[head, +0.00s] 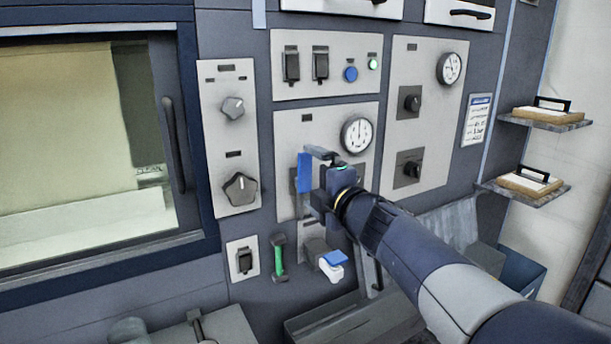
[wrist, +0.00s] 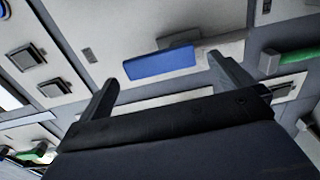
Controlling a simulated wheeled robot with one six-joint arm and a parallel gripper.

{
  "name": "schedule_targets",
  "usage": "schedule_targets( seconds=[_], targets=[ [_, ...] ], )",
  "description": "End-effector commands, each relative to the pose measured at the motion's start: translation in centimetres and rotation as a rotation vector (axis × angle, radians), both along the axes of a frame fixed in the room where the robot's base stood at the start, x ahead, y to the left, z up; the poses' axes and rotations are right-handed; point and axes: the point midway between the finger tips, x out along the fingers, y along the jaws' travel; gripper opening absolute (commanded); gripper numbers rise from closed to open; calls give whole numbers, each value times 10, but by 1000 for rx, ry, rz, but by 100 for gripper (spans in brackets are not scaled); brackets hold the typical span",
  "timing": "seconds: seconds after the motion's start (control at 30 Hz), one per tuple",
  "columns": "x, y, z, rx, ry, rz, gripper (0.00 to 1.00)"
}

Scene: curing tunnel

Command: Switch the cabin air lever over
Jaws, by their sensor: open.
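A blue lever handle (head: 304,172) stands upright on the grey panel below a round gauge. My gripper (head: 309,178) is in front of it, with one finger above and one below. In the wrist view the blue handle (wrist: 160,63) lies between and just beyond the tips of my open gripper (wrist: 162,72), and the jaws look empty. I cannot tell whether a finger touches the handle. The lever's base is partly hidden by my gripper in the head view. No label is readable, so I cannot confirm that this is the cabin air lever.
Below hang a green handle (head: 279,258) and a blue-and-white fitting (head: 332,264), close under my arm. Black knobs (head: 409,173) sit on the panel to the right, grey knobs (head: 240,188) to the left. Shelves (head: 540,120) stick out at the far right.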

Motion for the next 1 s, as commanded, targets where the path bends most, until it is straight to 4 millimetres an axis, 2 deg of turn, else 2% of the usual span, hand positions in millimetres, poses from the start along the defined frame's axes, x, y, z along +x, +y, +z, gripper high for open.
schedule_targets(
  seconds=[0.2, 0.4, 0.83, 1.0],
  targets=[
    [-33, -22, 1, -1, -1, -2, 100],
    [-50, -34, 0, -1, -1, -1, 100],
    [-55, -36, 0, -1, 0, 1, 100],
    [-49, -32, -1, -1, 2, 2, 100]
  ],
)
